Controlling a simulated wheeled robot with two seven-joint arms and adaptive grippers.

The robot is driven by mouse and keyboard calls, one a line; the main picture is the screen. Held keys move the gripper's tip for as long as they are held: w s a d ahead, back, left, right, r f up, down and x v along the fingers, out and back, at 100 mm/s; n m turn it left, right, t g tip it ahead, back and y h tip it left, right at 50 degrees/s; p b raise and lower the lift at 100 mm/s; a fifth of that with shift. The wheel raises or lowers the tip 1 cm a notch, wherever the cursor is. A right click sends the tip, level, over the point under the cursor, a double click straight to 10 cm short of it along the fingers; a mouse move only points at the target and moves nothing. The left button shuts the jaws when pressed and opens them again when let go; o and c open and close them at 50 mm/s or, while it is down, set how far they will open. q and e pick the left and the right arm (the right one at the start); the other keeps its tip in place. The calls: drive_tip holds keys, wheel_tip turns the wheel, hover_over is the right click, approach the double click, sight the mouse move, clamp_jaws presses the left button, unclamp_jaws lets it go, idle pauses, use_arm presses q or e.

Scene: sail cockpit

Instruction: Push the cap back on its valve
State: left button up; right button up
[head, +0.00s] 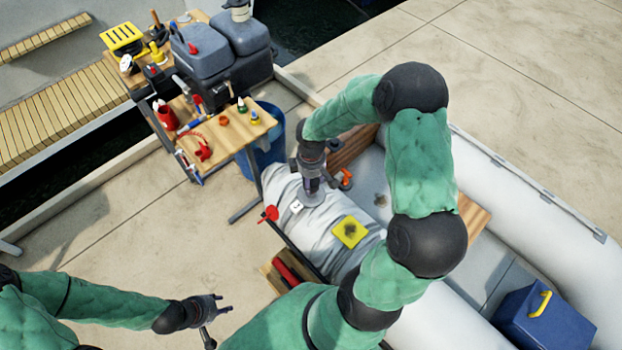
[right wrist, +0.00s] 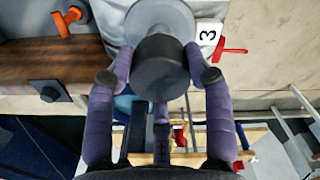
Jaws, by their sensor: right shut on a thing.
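My right gripper (head: 311,182) is over the pale inflatable tube, pointing down. In the right wrist view its purple fingers (right wrist: 157,72) are shut around a dark round cap (right wrist: 160,70). A grey round disc (right wrist: 158,18), which looks like the valve, lies directly beyond the cap on the tube. They overlap in this view, and I cannot tell whether they touch. The disc also shows under the gripper in the head view (head: 311,198). My left gripper (head: 220,319) is at the lower left, with fingers spread and empty, well away from the boat.
A yellow patch (head: 350,231) lies on the tube. An orange fitting (head: 346,176) is nearby. A wooden tool table (head: 232,136) and blue bin (head: 265,150) stand behind.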

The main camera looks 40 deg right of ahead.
drive_tip(key=shift+f+b, duration=1.25)
drive_tip(key=shift+f, duration=0.65)
drive_tip(key=shift+f+b, duration=0.35)
drive_tip(key=shift+f, duration=0.2)
drive_tip(key=o, duration=0.9)
drive_tip(key=shift+r+p, duration=4.55)
drive_tip(key=shift+r, duration=1)
